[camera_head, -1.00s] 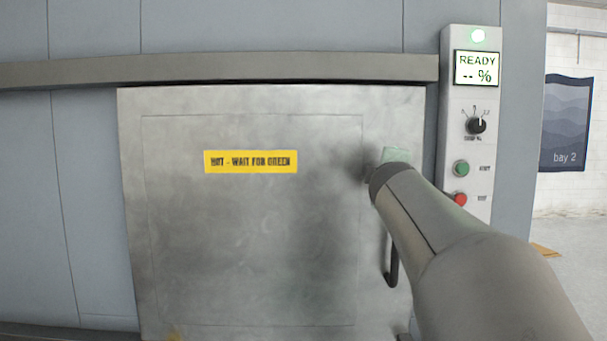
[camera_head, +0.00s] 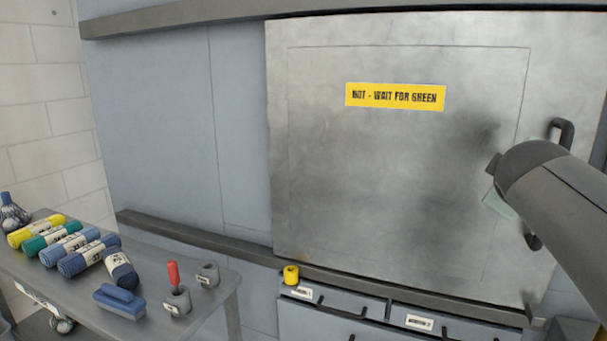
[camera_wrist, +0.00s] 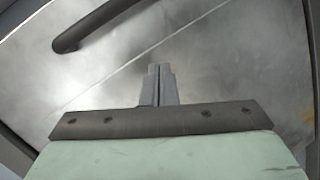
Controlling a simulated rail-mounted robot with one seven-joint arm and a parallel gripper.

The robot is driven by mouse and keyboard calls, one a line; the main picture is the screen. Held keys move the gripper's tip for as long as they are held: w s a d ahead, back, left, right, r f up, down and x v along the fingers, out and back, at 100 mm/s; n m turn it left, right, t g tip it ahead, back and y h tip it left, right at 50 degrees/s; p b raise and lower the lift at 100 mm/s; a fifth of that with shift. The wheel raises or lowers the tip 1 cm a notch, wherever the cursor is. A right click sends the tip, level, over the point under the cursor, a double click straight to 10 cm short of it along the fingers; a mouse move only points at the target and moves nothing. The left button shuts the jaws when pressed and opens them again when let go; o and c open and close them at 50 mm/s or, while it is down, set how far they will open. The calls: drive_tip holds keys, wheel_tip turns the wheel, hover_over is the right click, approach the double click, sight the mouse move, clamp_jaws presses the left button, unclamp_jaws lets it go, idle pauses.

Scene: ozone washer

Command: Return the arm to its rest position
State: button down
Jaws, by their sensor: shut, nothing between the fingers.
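My gripper (camera_wrist: 160,85) is shut and empty in the wrist view, its two grey fingers together in front of the metal door. In the head view my arm reaches in from the right, and the pale green body of my gripper partly shows beside the door's right side; the fingertips are hidden there. The steel washer door (camera_head: 390,170) is closed and carries a yellow "HOT - WAIT FOR GREEN" label (camera_head: 395,96). Its dark handle (camera_head: 562,132) is partly covered by my arm; the handle also shows in the wrist view (camera_wrist: 95,25), apart from the fingers.
A grey cart (camera_head: 205,315) at the lower left holds several rolled cloths, a blue brush (camera_head: 120,300) and a red-handled tool (camera_head: 173,274). A yellow cup-like object (camera_head: 291,275) stands on the ledge above the drawers (camera_head: 335,300). The wall left of the door is clear.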

drive_tip(key=a+f+m+g+y+p, duration=0.1)
drive_tip(key=a+f+y, duration=0.1)
drive_tip(key=a+f, duration=0.3)
drive_tip(key=a+f+m+g+y, duration=0.1)
drive_tip(key=a+f+g, duration=0.15)
drive_tip(key=f, duration=0.45)
drive_tip(key=s+a+f+m+g+y+p, duration=0.2)
drive_tip(key=s+a+f+g+y, duration=0.4)
drive_tip(key=s+a+f, duration=1)
wheel_tip(320, 180, down, 4)
drive_tip(key=shift+s+a+r+m+g, duration=0.1)
drive_tip(key=shift+s+a+m+g, duration=0.25)
drive_tip(key=shift+a+m+g, duration=0.45)
